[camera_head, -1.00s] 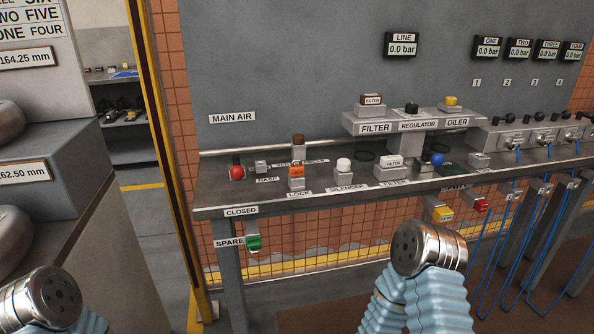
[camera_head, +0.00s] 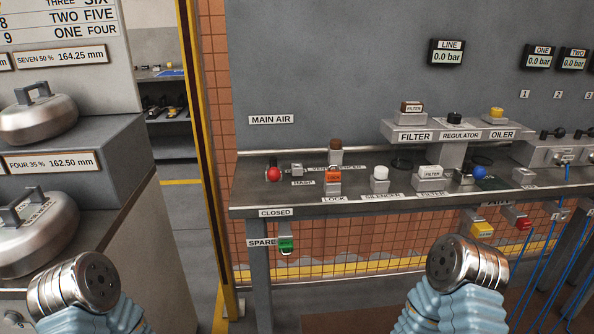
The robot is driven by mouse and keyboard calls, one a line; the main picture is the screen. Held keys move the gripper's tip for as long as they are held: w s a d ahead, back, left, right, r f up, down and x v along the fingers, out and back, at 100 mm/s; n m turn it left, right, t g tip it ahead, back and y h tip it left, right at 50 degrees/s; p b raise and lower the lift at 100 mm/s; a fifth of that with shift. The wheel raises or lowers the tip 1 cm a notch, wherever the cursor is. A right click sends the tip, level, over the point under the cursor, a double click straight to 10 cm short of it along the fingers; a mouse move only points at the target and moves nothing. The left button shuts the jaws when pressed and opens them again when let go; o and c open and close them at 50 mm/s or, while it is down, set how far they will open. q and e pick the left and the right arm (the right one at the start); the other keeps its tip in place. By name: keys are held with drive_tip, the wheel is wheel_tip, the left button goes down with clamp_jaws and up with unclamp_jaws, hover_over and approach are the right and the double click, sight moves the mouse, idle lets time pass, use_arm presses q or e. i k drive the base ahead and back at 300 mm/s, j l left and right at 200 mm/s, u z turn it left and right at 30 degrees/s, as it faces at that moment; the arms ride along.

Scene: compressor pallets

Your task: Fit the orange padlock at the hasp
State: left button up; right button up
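The orange padlock (camera_head: 333,177) sits on a small grey block behind the LOCK label on the grey bench. The hasp appears to be the small grey fitting (camera_head: 297,169) behind the HASP label, left of the padlock and right of a red knob (camera_head: 273,174). The padlock stands apart from this fitting. The fitting's detail is too small to read. My arms show at the bottom left and bottom right as blue sleeves with metal ends. No gripper fingers show on either, and both arms are well short of the padlock.
The bench (camera_head: 244,198) also carries a white silencer (camera_head: 379,174), a filter block (camera_head: 431,173) and a blue knob (camera_head: 479,172). A green spare (camera_head: 286,246) hangs below its front edge. Curling stones (camera_head: 38,112) stand on a stepped stand at left. A yellow-edged post (camera_head: 208,150) rises between.

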sight(332, 176)
drive_tip(key=l, duration=1.5)
drive_tip(key=i+l, duration=0.15)
drive_tip(key=l, duration=1.4)
drive_tip(key=u, duration=2.3)
